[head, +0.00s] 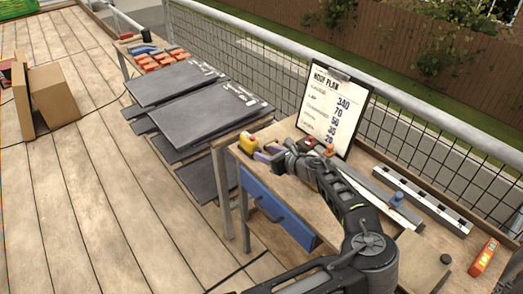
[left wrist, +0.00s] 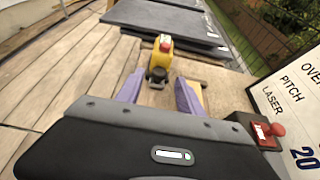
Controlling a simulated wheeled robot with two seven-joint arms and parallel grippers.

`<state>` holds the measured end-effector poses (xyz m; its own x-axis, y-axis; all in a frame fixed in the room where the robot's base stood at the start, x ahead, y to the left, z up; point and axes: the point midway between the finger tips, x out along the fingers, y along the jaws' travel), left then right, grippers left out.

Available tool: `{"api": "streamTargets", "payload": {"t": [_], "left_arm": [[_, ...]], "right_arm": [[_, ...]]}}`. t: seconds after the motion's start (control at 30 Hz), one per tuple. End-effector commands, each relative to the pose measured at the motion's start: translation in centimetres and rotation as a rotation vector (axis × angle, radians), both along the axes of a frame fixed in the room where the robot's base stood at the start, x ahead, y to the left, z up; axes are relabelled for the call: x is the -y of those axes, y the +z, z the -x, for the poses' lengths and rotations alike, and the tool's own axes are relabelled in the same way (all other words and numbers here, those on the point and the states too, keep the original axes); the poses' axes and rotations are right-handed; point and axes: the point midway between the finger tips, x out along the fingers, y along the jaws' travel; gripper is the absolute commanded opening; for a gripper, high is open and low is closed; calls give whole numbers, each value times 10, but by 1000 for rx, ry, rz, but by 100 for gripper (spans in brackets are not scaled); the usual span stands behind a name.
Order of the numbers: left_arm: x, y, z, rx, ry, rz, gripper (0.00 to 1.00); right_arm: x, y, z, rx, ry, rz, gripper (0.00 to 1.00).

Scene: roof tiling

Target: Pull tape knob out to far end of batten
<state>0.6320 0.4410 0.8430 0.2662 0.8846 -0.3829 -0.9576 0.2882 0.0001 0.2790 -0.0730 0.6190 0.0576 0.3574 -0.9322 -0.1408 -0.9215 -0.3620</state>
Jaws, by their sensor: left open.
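A yellow tape case with a red button (left wrist: 165,45) sits at the bench's left end; it also shows in the head view (head: 248,142). A dark knob (left wrist: 158,76) stands in front of it, likely the tape knob. My left gripper (head: 264,153) is open, its purple fingers (left wrist: 159,93) pointing toward the knob, which shows in the gap between them. I cannot tell whether they touch it. A long grey strip, perhaps the batten (head: 373,186), runs along the bench with a blue knob (head: 397,199) near its right end; my arm hides part of it. My right gripper is out of view.
A clipboard with a printed plan (head: 335,105) stands at the bench's back edge. A red knob on a dark block (left wrist: 267,131) is close right of my left gripper. Slates (head: 215,110) are stacked beyond.

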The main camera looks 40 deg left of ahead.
Motion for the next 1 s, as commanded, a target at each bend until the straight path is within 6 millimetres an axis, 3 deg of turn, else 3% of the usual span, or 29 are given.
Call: {"api": "streamTargets", "payload": {"t": [0.2, 0.57, 1.0], "left_arm": [[-26, -10, -7, -1, 1, -1, 44], [-31, -13, -9, 0, -1, 0, 44], [-31, -13, -9, 0, -1, 0, 8]], "right_arm": [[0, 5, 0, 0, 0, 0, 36], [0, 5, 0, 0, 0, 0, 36], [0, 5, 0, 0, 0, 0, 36]]}}
